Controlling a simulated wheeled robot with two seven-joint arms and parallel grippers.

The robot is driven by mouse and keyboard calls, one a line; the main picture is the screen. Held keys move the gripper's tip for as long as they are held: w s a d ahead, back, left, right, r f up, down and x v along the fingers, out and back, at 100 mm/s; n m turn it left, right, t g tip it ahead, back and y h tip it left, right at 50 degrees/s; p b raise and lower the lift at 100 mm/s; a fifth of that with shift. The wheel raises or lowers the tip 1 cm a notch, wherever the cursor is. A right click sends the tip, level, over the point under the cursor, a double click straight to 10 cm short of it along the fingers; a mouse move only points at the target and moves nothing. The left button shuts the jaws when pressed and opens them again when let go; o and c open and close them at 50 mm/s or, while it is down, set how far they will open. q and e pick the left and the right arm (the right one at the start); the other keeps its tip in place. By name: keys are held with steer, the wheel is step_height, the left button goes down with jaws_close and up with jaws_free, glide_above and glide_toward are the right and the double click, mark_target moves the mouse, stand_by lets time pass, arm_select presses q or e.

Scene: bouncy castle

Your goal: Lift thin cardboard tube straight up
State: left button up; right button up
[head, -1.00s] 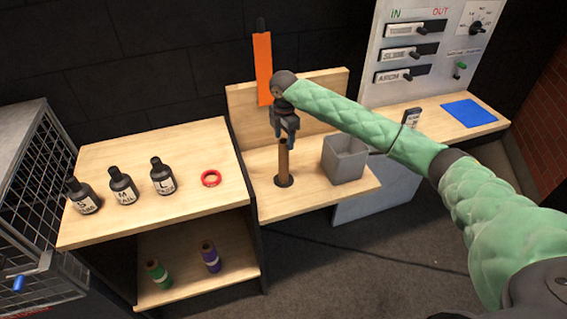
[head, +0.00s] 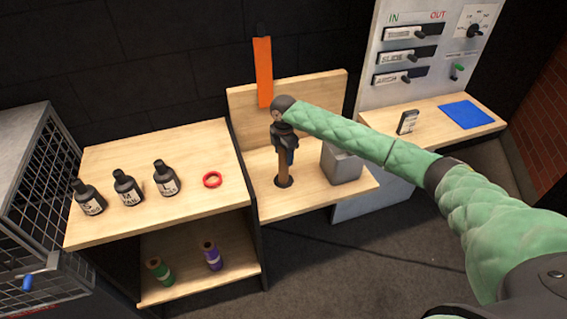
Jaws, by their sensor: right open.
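The thin cardboard tube (head: 284,171) is brown and stands upright in a dark round hole in the lower wooden shelf. My right gripper (head: 285,155) points down over the tube's top, with its fingers around or beside the upper end. The fingers hide the tube's top, and I cannot tell whether they touch it. The right gripper is open. My left gripper is not in view.
A grey box (head: 341,164) stands close right of the tube. An orange strip (head: 263,72) is at the back panel.

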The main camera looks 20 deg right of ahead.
steer(key=c, duration=1.3)
